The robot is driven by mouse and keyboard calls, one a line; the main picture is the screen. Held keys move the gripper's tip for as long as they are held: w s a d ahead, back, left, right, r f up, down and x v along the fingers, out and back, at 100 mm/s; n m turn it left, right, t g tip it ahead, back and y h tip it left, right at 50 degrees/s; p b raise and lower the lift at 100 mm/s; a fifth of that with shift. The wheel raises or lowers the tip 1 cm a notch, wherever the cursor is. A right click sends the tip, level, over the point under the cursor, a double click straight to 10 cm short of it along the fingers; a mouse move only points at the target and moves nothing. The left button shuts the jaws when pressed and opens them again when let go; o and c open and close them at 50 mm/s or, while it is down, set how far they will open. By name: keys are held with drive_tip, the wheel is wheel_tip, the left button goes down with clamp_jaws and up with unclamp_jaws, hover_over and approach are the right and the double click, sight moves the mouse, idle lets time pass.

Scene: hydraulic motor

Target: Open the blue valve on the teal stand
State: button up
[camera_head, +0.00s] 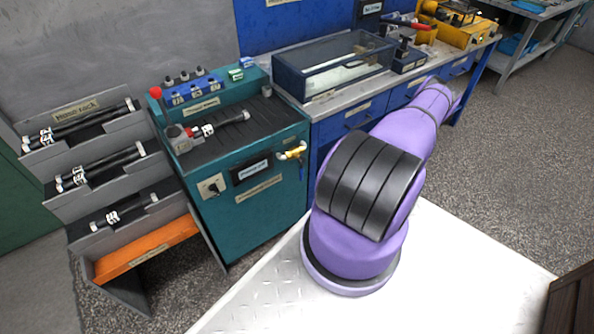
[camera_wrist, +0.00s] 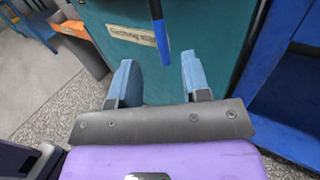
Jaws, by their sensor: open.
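The teal stand (camera_head: 250,215) is left of my arm in the head view. Its front carries a brass valve (camera_head: 292,152) with a blue lever (camera_head: 301,172) hanging down. In the wrist view the blue lever (camera_wrist: 161,38) hangs from the top edge, its blue end in line with the space between my fingertips. My gripper (camera_wrist: 158,60) is open and empty, with its two blue-grey fingers on either side of the lever's end in the picture. I cannot tell the depth between them. The gripper does not show in the head view.
A grey hose rack (camera_head: 110,170) stands left of the stand. A blue workbench (camera_head: 345,128) with a glass-walled tank (camera_head: 335,65) stands to its right. The stand's top holds a hose (camera_head: 220,125) and small fittings. Speckled floor (camera_wrist: 45,95) is open at the wrist view's left.

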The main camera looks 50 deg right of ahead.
sight(301, 170)
drive_tip(key=x, duration=1)
drive_tip(key=shift+w, duration=0.3)
drive_tip(key=shift+a, duration=0.15)
clamp_jaws()
